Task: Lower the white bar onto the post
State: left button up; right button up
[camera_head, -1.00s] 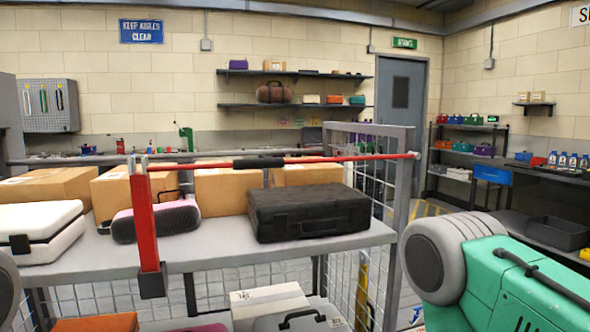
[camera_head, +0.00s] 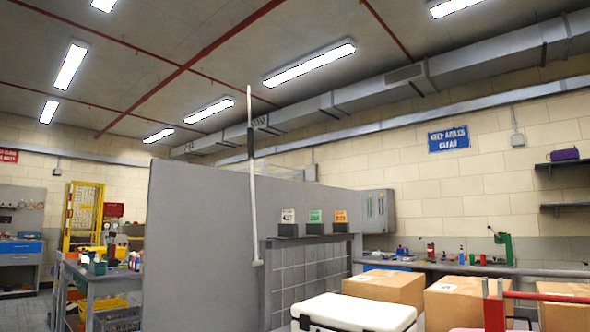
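The white bar (camera_head: 254,205) stands almost upright in front of a grey partition, left of the middle of the view. It has a dark grip (camera_head: 250,143) in its upper half, and its thin tip reaches up against the ceiling. A small wider white end shows at its bottom. A red post (camera_head: 494,312) stands at the lower right, cut off by the bottom edge, with a red bar (camera_head: 550,296) running right from its top. Which post belongs to the white bar I cannot tell. Neither of my grippers is in view.
The grey partition (camera_head: 200,220) fills the left middle. A white case (camera_head: 355,312) and cardboard boxes (camera_head: 385,287) are at the lower right. A workbench (camera_head: 95,275) with crates stands left of the partition. Open floor shows at the far left.

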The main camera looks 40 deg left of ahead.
aim_at(250, 131)
jog(key=k+j+u, duration=0.15)
jog(key=u, duration=1.5)
